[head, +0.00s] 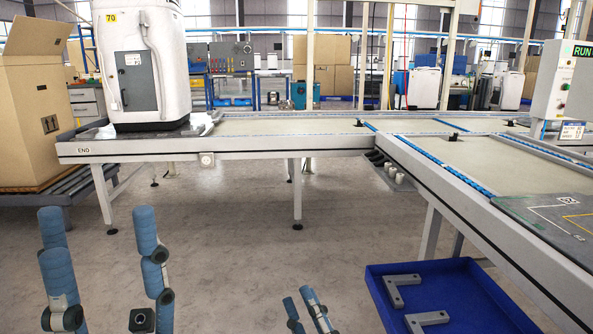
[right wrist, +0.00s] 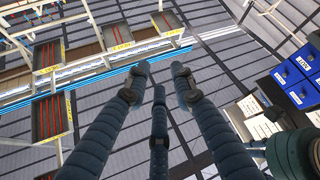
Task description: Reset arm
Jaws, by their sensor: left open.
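My left gripper (head: 97,214) is in the lower left of the head view, with its blue segmented fingers pointing up and spread wide apart. It is open and empty. My right gripper (head: 297,296) shows only by its fingertips at the bottom middle of the head view. In the right wrist view its three dark blue fingers (right wrist: 159,78) stand apart with nothing between them. It is open and empty. Most of both arms is out of view.
A conveyor (head: 270,143) crosses ahead, with a branch (head: 480,203) along the right. A white machine (head: 140,65) stands on its left end. A cardboard box (head: 35,120) is at the left. A blue tray (head: 470,300) with two grey brackets lies at the lower right. The middle floor is clear.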

